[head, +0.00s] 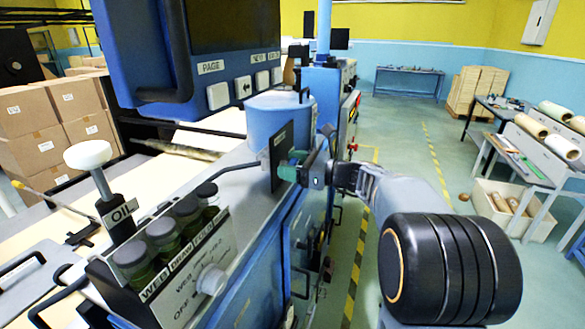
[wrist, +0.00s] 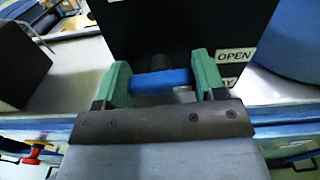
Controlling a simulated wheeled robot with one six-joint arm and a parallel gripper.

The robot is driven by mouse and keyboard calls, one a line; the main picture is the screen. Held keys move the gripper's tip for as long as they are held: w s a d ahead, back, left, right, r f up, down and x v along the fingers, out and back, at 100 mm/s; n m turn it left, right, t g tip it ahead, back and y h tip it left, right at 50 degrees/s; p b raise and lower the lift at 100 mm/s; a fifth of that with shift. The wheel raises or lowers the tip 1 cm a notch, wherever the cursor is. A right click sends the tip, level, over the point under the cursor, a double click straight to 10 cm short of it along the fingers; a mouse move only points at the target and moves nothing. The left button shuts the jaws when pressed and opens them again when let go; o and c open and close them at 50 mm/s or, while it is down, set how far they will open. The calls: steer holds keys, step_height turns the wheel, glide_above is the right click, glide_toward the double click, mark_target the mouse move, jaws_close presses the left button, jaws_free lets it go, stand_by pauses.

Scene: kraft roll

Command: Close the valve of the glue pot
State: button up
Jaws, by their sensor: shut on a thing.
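The glue pot (head: 272,118) is a blue round pot on the machine's top; part of it shows at the right of the wrist view (wrist: 291,48). A dark plate (head: 281,150) stands in front of it. In the wrist view the plate (wrist: 150,30) carries an OPEN label (wrist: 235,55) and a second label, partly hidden below it. The valve handle (wrist: 160,82) is a short blue bar lying crosswise before the plate. My gripper (head: 290,169) has its green fingers shut on the handle, one at each end. The handle is hidden in the head view.
A blue screen housing (head: 180,90) hangs at the left, above the machine. An oil plunger with a white knob (head: 88,154) and several jars (head: 162,235) stand in front on the machine. The floor aisle (head: 405,150) at the right is clear.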

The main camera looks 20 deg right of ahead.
steer(key=n+b, duration=0.1)
steer(key=b, duration=0.1)
steer(key=n+b, duration=0.2)
steer(key=shift+f, duration=0.4)
steer(key=n+b, duration=0.5)
steer(key=b, duration=0.2)
steer(key=shift+s+a+f+n, duration=0.1)
steer(key=shift+n, duration=0.3)
steer(key=n+b, duration=0.4)
steer(key=shift+b, duration=0.3)
steer(key=shift+n+b, duration=1.6)
steer(key=shift+n, duration=0.5)
steer(key=shift+r, duration=0.2)
steer(key=o, duration=0.9)
steer(key=shift+r, duration=0.1)
steer(key=shift+s, duration=0.1)
